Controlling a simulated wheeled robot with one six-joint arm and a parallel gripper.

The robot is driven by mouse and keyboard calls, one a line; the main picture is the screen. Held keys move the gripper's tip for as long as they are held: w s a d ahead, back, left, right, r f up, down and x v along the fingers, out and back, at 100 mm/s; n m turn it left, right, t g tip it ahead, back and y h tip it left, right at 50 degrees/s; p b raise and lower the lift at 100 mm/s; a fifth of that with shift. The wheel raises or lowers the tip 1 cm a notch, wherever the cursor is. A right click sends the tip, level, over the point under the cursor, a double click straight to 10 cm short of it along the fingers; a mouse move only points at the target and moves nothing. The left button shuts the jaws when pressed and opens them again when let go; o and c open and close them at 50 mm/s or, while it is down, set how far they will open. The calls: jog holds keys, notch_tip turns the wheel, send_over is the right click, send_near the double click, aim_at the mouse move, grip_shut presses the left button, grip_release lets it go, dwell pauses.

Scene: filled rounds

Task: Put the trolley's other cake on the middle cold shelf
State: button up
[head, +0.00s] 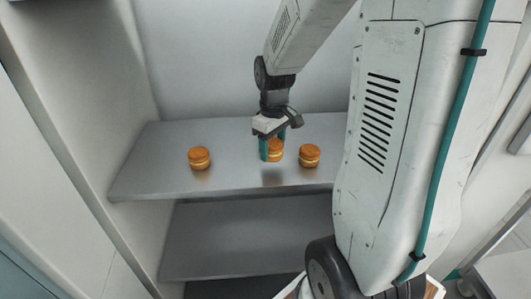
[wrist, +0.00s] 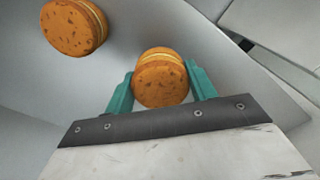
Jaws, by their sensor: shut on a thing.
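My gripper (head: 272,148) is shut on a round orange-brown cake (head: 275,151) with a pale cream layer, held over the upper visible metal shelf (head: 150,180). In the wrist view, the teal fingers of my gripper (wrist: 160,88) stand on either side of the held cake (wrist: 160,77). A dark patch shows on the shelf below it; I cannot tell whether the cake touches the shelf. A similar cake (head: 199,157) sits to its left and another (head: 309,155) close to its right. One of these two shows at the wrist view's upper left (wrist: 75,28).
A lower shelf (head: 240,240) looks empty where it shows. The cabinet's left wall (head: 90,80) and back wall (head: 200,60) bound the shelves. Bare shelf lies between the left cake and the held one. My arm hides the right side.

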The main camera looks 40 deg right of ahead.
jog(key=shift+w+a+f, duration=0.1)
jog(key=shift+w+a, duration=0.05)
jog(key=shift+w, duration=0.6)
jog(key=shift+f, duration=1.7)
jog(key=shift+f, duration=0.15)
jog(key=o, duration=0.7)
